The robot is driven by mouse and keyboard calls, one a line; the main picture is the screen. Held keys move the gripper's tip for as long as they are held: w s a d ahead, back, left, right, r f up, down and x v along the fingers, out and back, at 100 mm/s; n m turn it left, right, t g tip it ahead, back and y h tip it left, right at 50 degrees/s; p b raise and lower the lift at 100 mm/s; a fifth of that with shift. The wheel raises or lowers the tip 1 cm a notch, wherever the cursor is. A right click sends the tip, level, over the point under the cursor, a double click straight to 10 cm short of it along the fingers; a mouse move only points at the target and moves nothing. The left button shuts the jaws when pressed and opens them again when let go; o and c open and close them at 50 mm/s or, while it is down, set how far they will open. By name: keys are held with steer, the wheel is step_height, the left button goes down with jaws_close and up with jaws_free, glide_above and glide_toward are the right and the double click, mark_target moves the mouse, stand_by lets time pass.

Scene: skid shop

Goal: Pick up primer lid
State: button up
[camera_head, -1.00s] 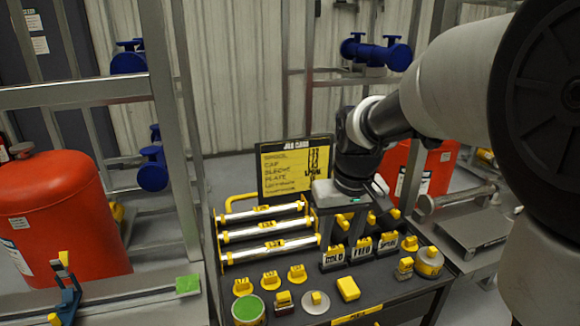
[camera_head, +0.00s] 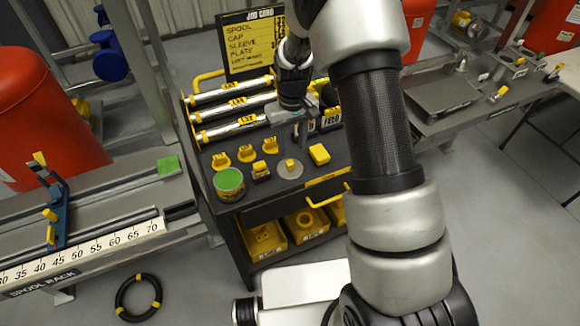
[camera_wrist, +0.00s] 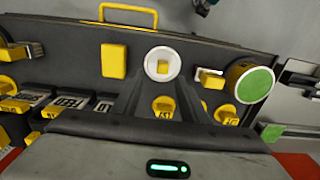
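The primer lid looks to be the round pale grey disc with a small yellow block on top (camera_head: 290,168). It lies flat on the black cart top, right of a can with a green top (camera_head: 229,184). In the wrist view the disc (camera_wrist: 162,64) appears just beyond my fingertips, between their lines, with the green-topped can (camera_wrist: 254,82) to its right. My gripper (camera_wrist: 158,82) has its two dark fingers apart with nothing held. In the head view my gripper (camera_head: 302,135) is behind the disc, and its fingertips are hard to make out.
Yellow-tabbed pieces (camera_head: 245,153), a brush-like block (camera_head: 261,171) and a yellow block (camera_head: 319,154) stand close around the disc. Silver rollers (camera_head: 235,104) and a job card (camera_head: 251,43) are behind. Yellow bins (camera_head: 307,225) sit below the cart top.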

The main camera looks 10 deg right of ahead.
mark_target(290, 162)
steer(key=f, duration=0.7)
steer(key=shift+s+a+f, duration=0.1)
steer(key=shift+a+f, duration=0.1)
jaws_close()
